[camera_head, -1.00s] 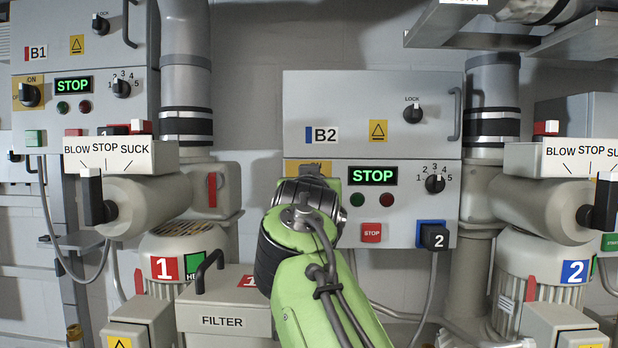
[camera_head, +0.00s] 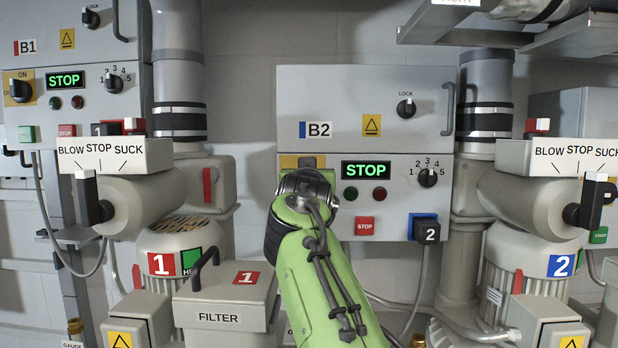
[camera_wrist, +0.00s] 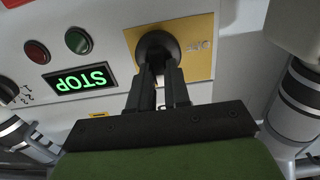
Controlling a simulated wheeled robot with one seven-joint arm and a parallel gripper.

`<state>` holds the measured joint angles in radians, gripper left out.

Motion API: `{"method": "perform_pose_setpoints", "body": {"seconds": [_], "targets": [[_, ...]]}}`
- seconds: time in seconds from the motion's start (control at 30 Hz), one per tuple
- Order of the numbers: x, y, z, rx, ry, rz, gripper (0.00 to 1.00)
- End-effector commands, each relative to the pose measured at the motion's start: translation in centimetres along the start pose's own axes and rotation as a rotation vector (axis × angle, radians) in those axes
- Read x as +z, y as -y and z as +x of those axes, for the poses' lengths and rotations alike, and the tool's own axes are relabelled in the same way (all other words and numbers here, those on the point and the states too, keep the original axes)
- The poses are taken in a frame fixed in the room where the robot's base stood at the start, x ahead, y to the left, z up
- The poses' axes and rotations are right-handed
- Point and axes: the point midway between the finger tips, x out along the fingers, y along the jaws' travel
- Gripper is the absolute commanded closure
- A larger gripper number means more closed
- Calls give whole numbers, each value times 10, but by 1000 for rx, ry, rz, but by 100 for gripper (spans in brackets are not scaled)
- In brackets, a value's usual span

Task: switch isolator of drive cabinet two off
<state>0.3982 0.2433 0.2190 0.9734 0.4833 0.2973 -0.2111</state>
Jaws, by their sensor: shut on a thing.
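Drive cabinet two, labelled B2 (camera_head: 365,105), hangs on the wall in the middle of the head view. Its isolator is a black rotary knob (camera_wrist: 157,48) on a yellow plate (camera_wrist: 198,48), seen upside down in the wrist view. My gripper (camera_wrist: 160,75) is shut on this knob, a finger on each side. In the head view my green arm hides the knob, and only the top of the yellow plate (camera_head: 302,161) shows. The knob's handle angle is hidden between the fingers. The cabinet's display (camera_head: 366,170) reads STOP in green.
Blower valves with lever handles stand left (camera_head: 92,195) and right (camera_head: 592,200). A filter box (camera_head: 225,300) stands below left.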

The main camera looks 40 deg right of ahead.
Motion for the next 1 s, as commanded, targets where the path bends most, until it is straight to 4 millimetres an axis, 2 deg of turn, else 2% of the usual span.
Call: {"method": "perform_pose_setpoints", "body": {"seconds": [0.27,0.47,1.0], "targets": [[0,1,0,-1,1,-37,100],[0,2,0,0,2,-141,100],[2,8,0,-2,3,-635,100]]}}
